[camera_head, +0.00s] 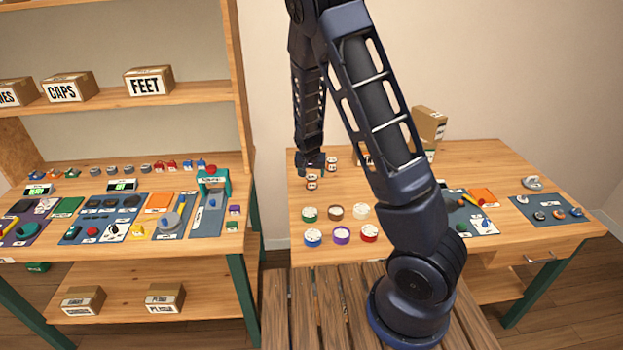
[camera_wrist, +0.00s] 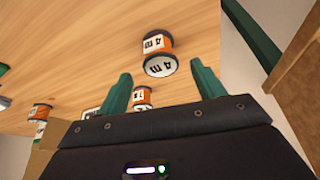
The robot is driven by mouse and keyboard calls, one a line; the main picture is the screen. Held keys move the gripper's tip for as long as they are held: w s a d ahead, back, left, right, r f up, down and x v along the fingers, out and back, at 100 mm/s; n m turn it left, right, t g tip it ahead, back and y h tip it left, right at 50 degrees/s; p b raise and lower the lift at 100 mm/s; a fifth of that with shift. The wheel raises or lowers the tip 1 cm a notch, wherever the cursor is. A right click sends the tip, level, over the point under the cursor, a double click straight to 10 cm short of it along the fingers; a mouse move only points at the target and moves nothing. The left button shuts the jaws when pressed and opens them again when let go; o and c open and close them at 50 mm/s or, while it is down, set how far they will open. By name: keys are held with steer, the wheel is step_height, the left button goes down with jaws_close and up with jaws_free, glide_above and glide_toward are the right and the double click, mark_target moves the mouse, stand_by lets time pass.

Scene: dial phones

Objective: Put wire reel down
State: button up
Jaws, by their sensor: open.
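An orange and white wire reel (camera_wrist: 158,53) marked "4 m" is on the wooden tabletop, just beyond my fingertips in the wrist view. My gripper (camera_wrist: 160,72) has its two green fingers spread apart with nothing clamped between them. A second orange reel (camera_wrist: 141,97) shows farther off between the fingers, and a third reel (camera_wrist: 39,113) is at the left. In the head view my gripper (camera_head: 312,166) is low over the back left of the right-hand table. One reel (camera_head: 331,163) is just right of it and another reel (camera_head: 312,182) is just in front of it.
The right-hand table (camera_head: 470,158) holds several round coloured spools, such as a red one (camera_head: 369,233), in front of the gripper. Cardboard boxes (camera_head: 429,123) stand at its back. My arm hides the table's middle. A crowded workbench (camera_head: 120,255) with shelves is at left.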

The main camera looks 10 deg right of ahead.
steer(key=s+d+r+y, duration=0.1)
steer(key=s+d+r, duration=0.35)
steer(key=r, duration=0.35)
steer(key=s+d+r, duration=0.4)
steer(key=s+r, duration=0.1)
steer(key=r, duration=0.3)
steer(key=s+d+r+y, duration=0.1)
steer(key=s+d+r, duration=0.35)
steer(key=r, duration=0.35)
steer(key=s+d+r+n, duration=0.1)
steer(key=s+r, duration=0.3)
steer(key=s, duration=0.5)
steer(key=s+d+r+n+h, duration=0.1)
steer(key=s+d+r, duration=0.3)
steer(key=s, duration=0.6)
steer(key=shift+d+r, duration=0.25)
steer(key=shift+r, duration=0.3)
steer(key=shift+o, duration=0.4)
steer(key=shift+w, duration=0.15)
